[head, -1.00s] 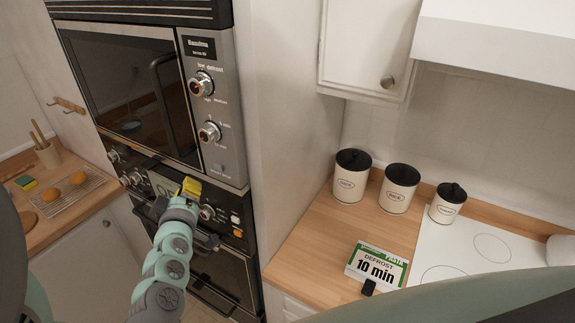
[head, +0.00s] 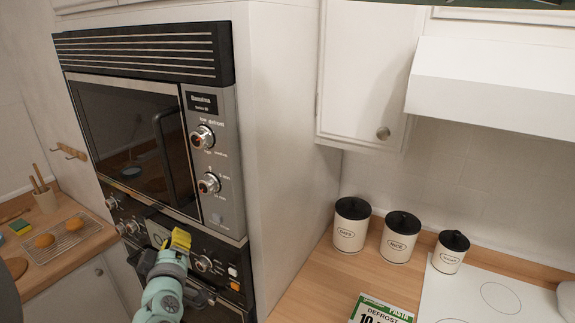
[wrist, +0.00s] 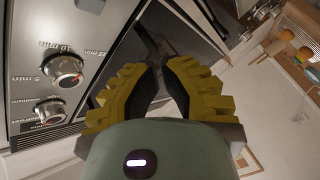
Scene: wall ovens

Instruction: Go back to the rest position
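My gripper (head: 180,239), with yellow ridged fingers, is in front of the lower oven's control panel (head: 204,264), below the microwave (head: 135,130). In the wrist view my gripper (wrist: 160,68) has its two fingers apart, with a gap between the tips and nothing held. The microwave's lower knob (head: 209,183) and upper knob (head: 202,137) are up and to the right of it in the head view. In the wrist view, the minute-marked knob (wrist: 62,69) and the power knob (wrist: 50,110) lie to the left of the fingers. The microwave door looks shut.
The microwave's dark vertical handle (head: 172,155) sticks out above my gripper. At left, another counter (head: 85,250) has a rack with buns (head: 62,240).

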